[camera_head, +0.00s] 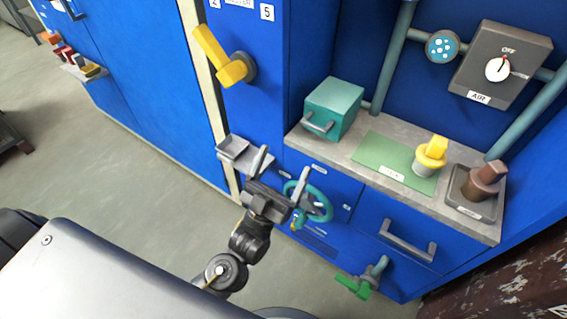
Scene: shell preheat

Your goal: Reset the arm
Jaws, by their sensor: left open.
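My left gripper (283,172) is open and empty in the head camera view. It is in front of the blue cabinet's lower front, with its two fingers spread apart. A teal handwheel (322,207) shows just to the right of and partly behind the gripper. A small grey tray (243,156) shows to the left of the fingers. My right gripper is not in view.
A grey counter (345,165) holds a teal box (334,108), a green mat (378,160), a yellow-topped piece (431,155) and a brown piece (484,181). A yellow handle (222,60), a dial box (501,66) and a drawer handle (408,240) stick out.

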